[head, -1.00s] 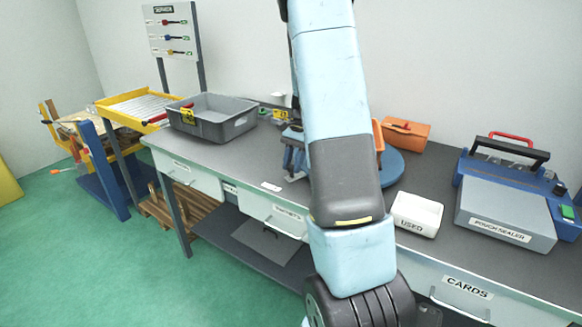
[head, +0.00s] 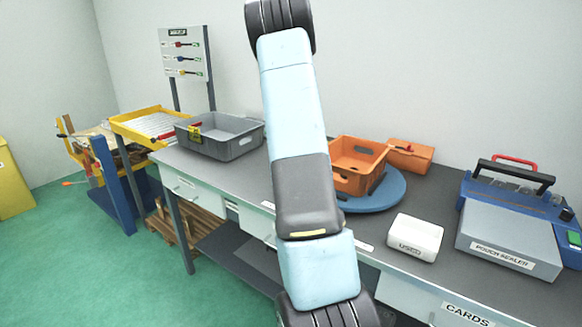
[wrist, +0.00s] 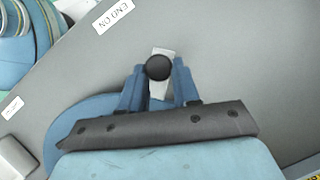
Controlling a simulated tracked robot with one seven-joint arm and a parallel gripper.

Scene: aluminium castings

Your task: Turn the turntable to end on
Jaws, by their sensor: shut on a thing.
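The blue turntable (head: 383,197) lies on the grey bench with an orange bin (head: 362,184) on it. Its left part is hidden behind my arm in the head view. In the wrist view, a blue rounded edge (wrist: 70,122) beside my gripper looks like the turntable. My gripper (wrist: 159,80) is shut on a round black knob (wrist: 158,67) on a pale bar. A white label (wrist: 113,14), upside down in the wrist view, reads END ON; it lies on the grey surface, apart from the knob. In the head view my gripper is hidden behind my arm.
A white USED box (head: 415,238) stands in front of the turntable, with a blue-grey pouch sealer (head: 507,230) further right. A grey tub (head: 220,137) stands at the bench's left. Bare bench top lies between tub and arm.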

